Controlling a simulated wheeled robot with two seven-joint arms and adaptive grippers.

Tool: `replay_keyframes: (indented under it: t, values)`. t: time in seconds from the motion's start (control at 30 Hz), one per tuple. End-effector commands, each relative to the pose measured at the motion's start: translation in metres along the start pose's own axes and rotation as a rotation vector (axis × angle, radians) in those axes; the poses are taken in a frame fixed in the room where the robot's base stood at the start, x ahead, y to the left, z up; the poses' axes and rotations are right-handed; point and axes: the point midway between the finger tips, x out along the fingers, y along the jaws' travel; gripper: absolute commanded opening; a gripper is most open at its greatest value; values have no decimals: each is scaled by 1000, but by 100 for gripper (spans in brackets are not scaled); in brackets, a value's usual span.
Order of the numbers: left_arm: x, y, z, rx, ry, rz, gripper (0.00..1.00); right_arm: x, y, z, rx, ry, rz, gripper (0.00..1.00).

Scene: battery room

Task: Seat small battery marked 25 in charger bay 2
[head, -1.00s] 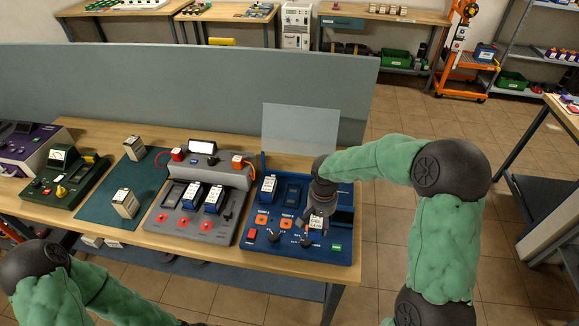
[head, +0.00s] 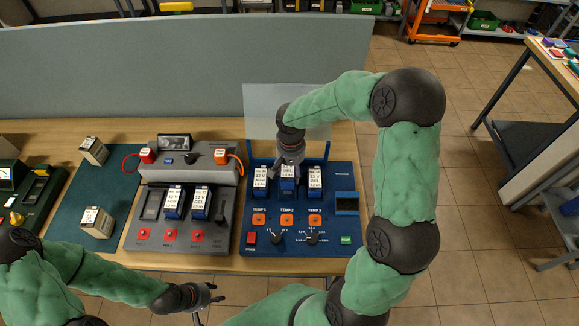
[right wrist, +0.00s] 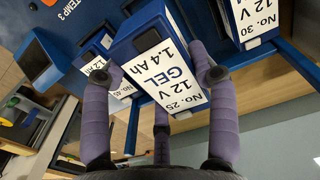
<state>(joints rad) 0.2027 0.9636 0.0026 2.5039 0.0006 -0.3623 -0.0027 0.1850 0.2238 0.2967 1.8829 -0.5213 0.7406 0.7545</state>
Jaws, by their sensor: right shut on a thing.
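The small battery marked No. 25 (right wrist: 158,62), blue with a white "12 V GEL 1.4 Ah" label, is between the fingers of my right gripper (right wrist: 158,80). In the head view the battery (head: 288,173) is at the middle bay of the blue charger (head: 262,208). Its label shows slightly higher than those of its neighbours. Its lower end is hidden, so I cannot tell how deep it sits. My right gripper (head: 289,160) is shut on it from above and behind. My left gripper (head: 207,295) is open and empty at the table's front edge.
Battery No. 30 (right wrist: 252,18) fills the charger's left bay, and another battery (head: 315,178) its right bay. A clear panel (head: 262,105) stands behind.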

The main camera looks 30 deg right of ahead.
Motion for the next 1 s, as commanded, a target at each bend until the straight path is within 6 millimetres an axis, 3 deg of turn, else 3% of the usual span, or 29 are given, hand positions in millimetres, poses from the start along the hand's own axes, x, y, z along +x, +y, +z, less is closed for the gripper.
replay_keyframes:
  t: [0.43,1.0]
  values:
    - [26,-9,-1,0,1,0,40,40,0,-1,0,2,-1,1]
    - [28,-10,-2,0,1,0,40,44,0,-1,0,2,-2,1]
